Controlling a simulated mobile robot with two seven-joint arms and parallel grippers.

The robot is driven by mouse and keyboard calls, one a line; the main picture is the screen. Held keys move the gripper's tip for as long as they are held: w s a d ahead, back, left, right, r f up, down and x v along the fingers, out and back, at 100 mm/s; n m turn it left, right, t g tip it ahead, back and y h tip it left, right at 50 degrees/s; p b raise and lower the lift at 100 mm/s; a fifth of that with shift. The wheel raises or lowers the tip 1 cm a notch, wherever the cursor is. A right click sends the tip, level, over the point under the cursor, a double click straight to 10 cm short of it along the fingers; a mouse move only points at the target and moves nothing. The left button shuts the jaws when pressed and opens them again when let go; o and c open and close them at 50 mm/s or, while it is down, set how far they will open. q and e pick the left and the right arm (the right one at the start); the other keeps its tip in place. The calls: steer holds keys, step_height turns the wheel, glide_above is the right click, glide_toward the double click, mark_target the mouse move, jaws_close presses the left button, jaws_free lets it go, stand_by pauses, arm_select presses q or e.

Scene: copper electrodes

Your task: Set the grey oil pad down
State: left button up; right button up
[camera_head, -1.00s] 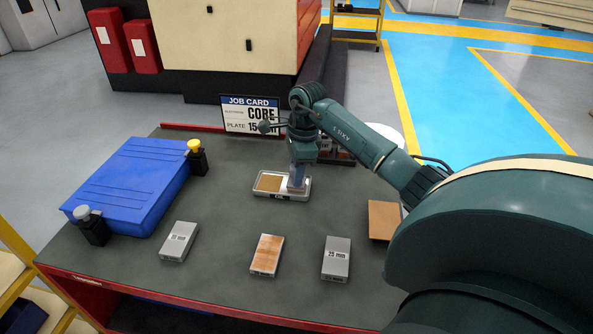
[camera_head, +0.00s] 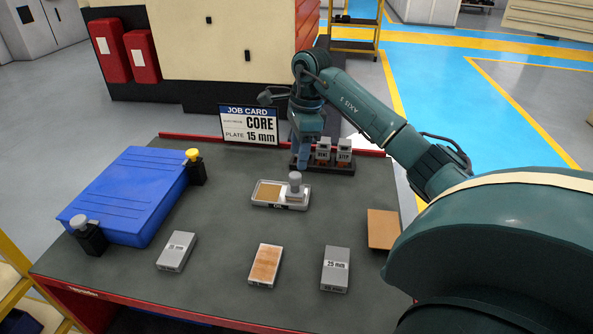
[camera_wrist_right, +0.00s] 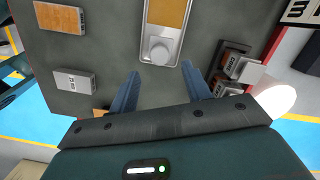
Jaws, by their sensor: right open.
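The grey oil pad (camera_head: 295,184), with a round knob on top, stands in the right part of the small tray (camera_head: 268,205). The tray's left part has a tan panel. In the right wrist view the pad's knob (camera_wrist_right: 158,52) shows upright in the tray, just ahead of the fingertips. My right gripper (camera_head: 302,164) is open and empty, behind and above the pad and apart from it. Its two spread blue fingers (camera_wrist_right: 160,72) show with nothing between them. My left gripper is not in view.
A dark rack (camera_head: 330,166) with small labelled blocks stands close behind the tray. The job card (camera_head: 249,126) is at the back. A blue case (camera_head: 130,190) is at left. Grey plates (camera_head: 335,268) (camera_head: 176,251), a copper-faced block (camera_head: 265,264) and a brown board (camera_head: 382,228) lie forward.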

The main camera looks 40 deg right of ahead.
step_height(320, 180, up, 3)
steer(key=shift+d+f, duration=0.15)
steer(key=shift+s+r, duration=0.1)
steer(key=shift+r, duration=0.35)
steer(key=shift+s+f, duration=0.1)
